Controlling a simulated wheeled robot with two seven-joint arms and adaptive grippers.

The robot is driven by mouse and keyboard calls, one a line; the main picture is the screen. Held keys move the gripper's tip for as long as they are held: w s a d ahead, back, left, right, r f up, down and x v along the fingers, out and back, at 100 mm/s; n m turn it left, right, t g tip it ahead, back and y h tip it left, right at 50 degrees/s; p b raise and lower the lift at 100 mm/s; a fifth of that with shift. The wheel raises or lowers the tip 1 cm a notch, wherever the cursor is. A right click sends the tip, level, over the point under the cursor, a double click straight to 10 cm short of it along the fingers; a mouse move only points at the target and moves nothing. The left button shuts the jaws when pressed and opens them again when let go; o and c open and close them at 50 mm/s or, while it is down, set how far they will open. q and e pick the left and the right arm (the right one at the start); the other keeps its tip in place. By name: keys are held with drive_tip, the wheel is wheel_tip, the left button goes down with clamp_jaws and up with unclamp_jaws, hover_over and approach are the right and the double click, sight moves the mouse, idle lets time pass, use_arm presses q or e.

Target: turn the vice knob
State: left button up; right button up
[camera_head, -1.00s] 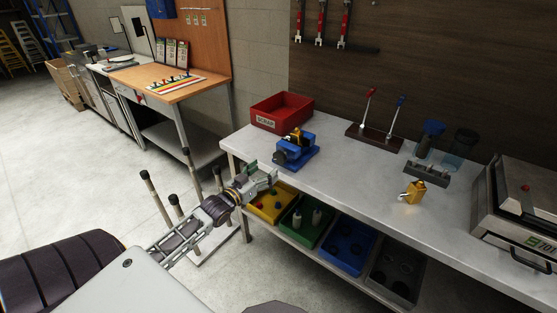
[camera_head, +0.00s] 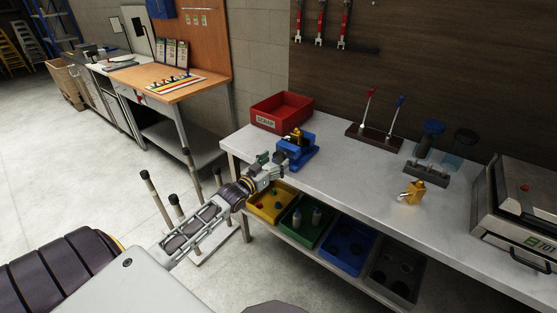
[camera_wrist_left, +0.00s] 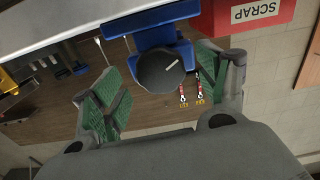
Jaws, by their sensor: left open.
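The blue vice (camera_head: 303,153) stands near the left end of the grey workbench, and a brass-coloured piece shows at its top. Its knob is a dark round disc with a pale line (camera_wrist_left: 160,72), facing my left wrist camera. My left gripper (camera_head: 274,162) is open just in front of the vice. In the left wrist view its two green-padded fingers stand apart, one on each side of the knob, with gaps visible. The gripper hides the knob in the head view. My right gripper is out of view.
A red SCRAP bin (camera_head: 281,110) stands right behind the vice. A lever stand (camera_head: 374,136), a brass block (camera_head: 413,192) and a grey machine (camera_head: 520,210) are farther right on the bench. Coloured trays (camera_head: 308,222) sit on the shelf below. The bench middle is clear.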

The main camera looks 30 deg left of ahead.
use_arm(q)
drive_tip(key=shift+w+d, duration=0.1)
drive_tip(key=shift+w, duration=1.1)
drive_tip(key=c, duration=1)
drive_tip(key=shift+c, duration=0.2)
drive_tip(key=shift+m, duration=0.3)
